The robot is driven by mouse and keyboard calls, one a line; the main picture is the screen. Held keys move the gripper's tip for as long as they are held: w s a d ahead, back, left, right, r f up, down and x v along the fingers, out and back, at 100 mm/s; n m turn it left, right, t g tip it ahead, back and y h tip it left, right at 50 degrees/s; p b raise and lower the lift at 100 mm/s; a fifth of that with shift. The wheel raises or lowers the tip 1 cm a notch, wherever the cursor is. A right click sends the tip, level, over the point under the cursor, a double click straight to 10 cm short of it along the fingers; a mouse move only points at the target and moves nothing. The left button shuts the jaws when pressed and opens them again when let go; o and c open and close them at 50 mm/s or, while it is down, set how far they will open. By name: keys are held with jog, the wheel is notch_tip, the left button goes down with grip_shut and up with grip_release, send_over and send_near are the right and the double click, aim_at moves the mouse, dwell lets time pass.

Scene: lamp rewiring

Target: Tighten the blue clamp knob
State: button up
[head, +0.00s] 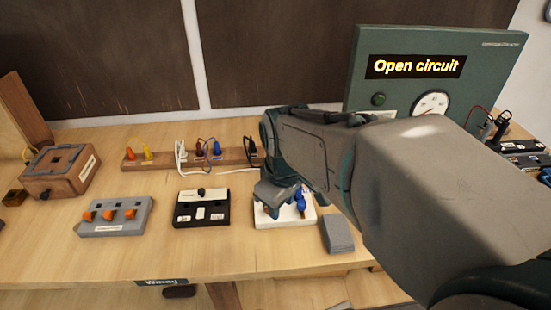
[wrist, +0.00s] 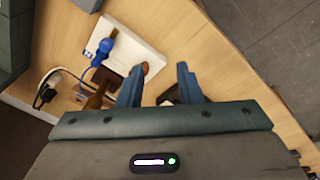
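The blue clamp knob (head: 299,194) stands on a white block (head: 267,221) at the table's front middle. In the wrist view the blue knob (wrist: 101,50) is on the white block (wrist: 118,34), left of and beyond my fingers. My gripper (wrist: 158,82) is open, with bare table and a small dark thing showing between its fingers. The left finger lies close to a reddish-brown knob (wrist: 145,68) at the block's edge; I cannot tell if they touch. In the head view my gripper (head: 277,203) hangs over the block and hides part of it.
A black switch box (head: 202,215) and a grey block with orange levers (head: 115,227) stand to the left. A grey pad (head: 338,234) lies right of the white block. Behind is a wooden rail with plugs and cables (head: 175,157). A green panel (head: 435,45) reads "Open circuit".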

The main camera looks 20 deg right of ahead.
jog(key=w+d+r+n+g+p, duration=0.1)
jog(key=w+d+r+n+p, duration=0.1)
jog(key=w+d+n, duration=0.45)
jog(key=n+g+p, duration=0.1)
jog(key=n+p, duration=0.1)
jog(key=n, duration=0.6)
send_near(302, 202)
notch_tip(302, 202, down, 9)
jog(key=shift+w+d+r+p, duration=0.1)
jog(key=shift+d+r+p, duration=0.05)
jog(key=shift+p, duration=0.3)
grip_shut()
